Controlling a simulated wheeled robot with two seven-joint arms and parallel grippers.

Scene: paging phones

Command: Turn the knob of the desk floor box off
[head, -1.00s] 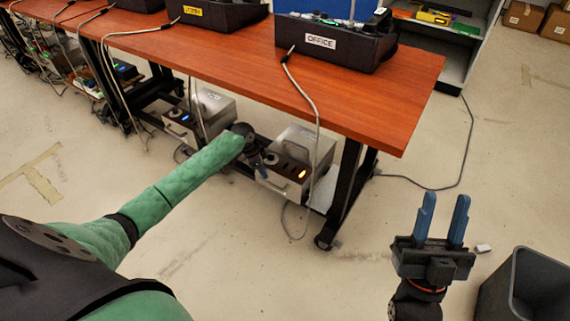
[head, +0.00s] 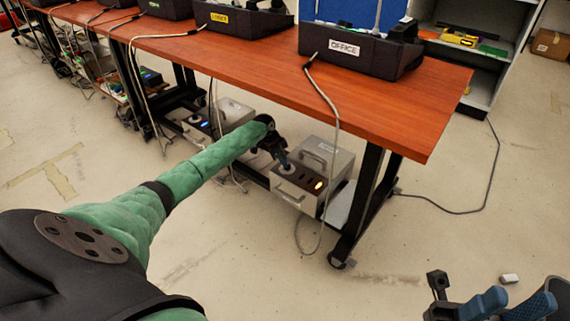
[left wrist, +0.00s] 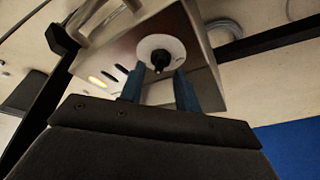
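My left gripper (head: 284,163) is at the panel. In the left wrist view its blue fingers (left wrist: 158,70) are open, one on each side below the knob; I cannot tell whether they touch it. My right gripper (head: 512,302) is open and empty at bottom right.
A second grey floor box (head: 234,112) with a blue light stands further left under the desk. The red-brown desktop (head: 400,110) overhangs both, with a black desk leg (head: 365,200) to the right. Grey cables hang down nearby. A small white object (head: 509,278) lies on the floor.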

